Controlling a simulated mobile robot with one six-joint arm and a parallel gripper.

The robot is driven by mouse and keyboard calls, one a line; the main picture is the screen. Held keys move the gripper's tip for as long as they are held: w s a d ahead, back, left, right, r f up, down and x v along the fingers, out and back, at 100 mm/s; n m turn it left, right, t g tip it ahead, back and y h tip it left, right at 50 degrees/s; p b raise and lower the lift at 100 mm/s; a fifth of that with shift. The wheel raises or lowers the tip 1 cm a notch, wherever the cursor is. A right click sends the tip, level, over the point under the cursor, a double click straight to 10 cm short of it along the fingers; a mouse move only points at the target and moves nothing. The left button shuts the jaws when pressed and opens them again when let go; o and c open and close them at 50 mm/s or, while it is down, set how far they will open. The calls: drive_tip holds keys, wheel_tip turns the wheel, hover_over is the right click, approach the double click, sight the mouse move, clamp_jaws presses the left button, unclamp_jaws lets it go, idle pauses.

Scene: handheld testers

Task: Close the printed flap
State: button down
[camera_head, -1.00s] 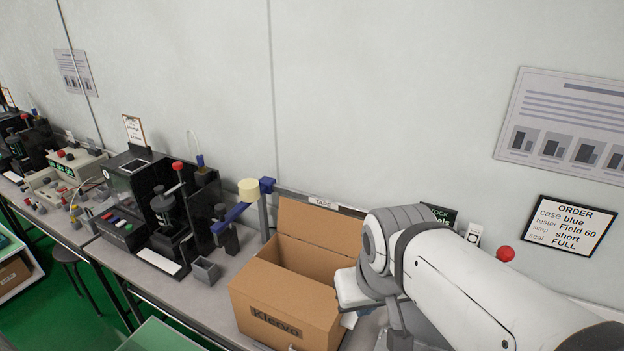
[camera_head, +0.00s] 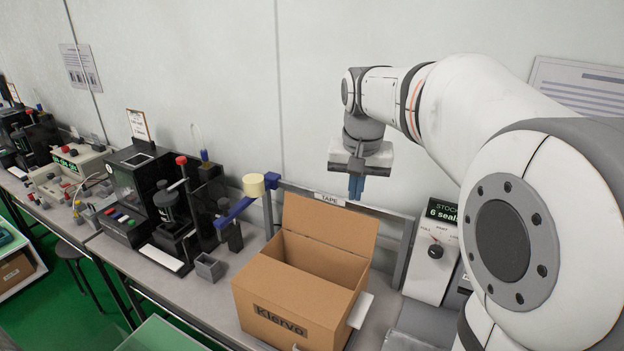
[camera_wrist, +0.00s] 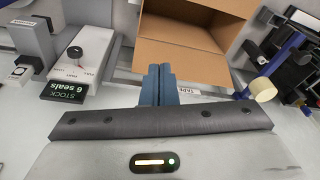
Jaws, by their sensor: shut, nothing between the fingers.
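A brown cardboard box (camera_head: 290,318) printed "Klervo" stands on the bench. One flap (camera_head: 330,222) stands up at its back edge, leaning backward, and the top is open. The near face carries the print; I cannot tell which part is the printed flap. The box also shows in the wrist view (camera_wrist: 183,58). My gripper (camera_head: 356,187) hangs above and behind the raised flap, to its right, with blue fingers pointing down. The fingers are together and empty in the wrist view (camera_wrist: 159,72), apart from the box as far as I can see.
A yellow tape roll on a blue arm (camera_head: 253,186) stands left of the box. A seal dispenser with a dial (camera_head: 435,252) and a "6 seals" display stands right. A rail labelled "TAPE" (camera_head: 329,199) runs behind the box. A small grey bin (camera_head: 209,267) is at left.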

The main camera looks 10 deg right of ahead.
drive_tip(key=w+d+f+m+g+b, duration=0.1)
drive_tip(key=w+d+f+m, duration=0.15)
drive_tip(key=w, duration=0.75)
drive_tip(key=w+d+f+m+b, duration=0.1)
drive_tip(key=w+f+b, duration=0.15)
drive_tip(key=w, duration=0.65)
wheel_tip(320, 180, down, 9)
drive_tip(key=s+a+p, duration=0.2)
drive_tip(key=shift+f, duration=0.15)
drive_tip(key=shift+s+a, duration=0.1)
